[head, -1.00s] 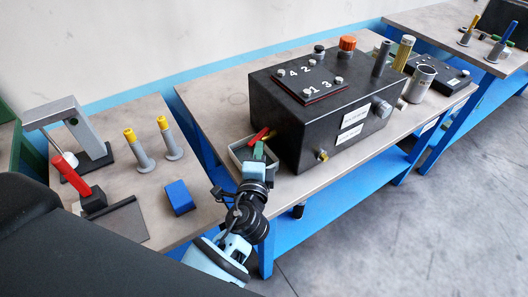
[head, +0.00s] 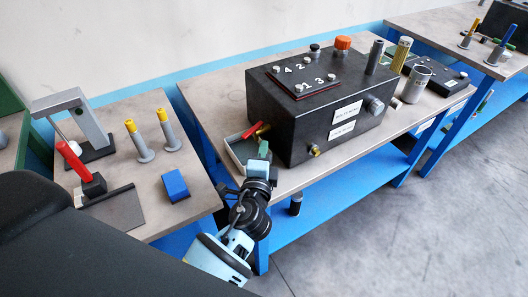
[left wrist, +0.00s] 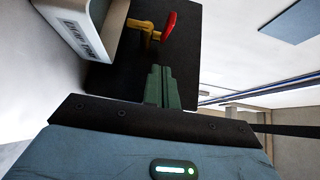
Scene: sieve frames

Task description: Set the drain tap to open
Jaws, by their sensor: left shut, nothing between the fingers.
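The drain tap has a red lever (head: 256,129) and sits low on the left end of the black box (head: 312,110). In the left wrist view its red lever (left wrist: 168,27) lies across the end of a brass stem (left wrist: 142,27). My left gripper (head: 263,148) has green fingers, shut and empty. In the head view it is just below and in front of the lever. In the left wrist view the closed fingers (left wrist: 161,88) point toward the tap with a visible gap. My right gripper is not in view.
A grey tray (head: 233,157) stands under the tap; its labelled wall (left wrist: 80,38) shows in the left wrist view. A brass fitting (head: 314,150) juts from the box's front. A blue block (head: 174,185) lies on the left table. The bench is clear left of the tray.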

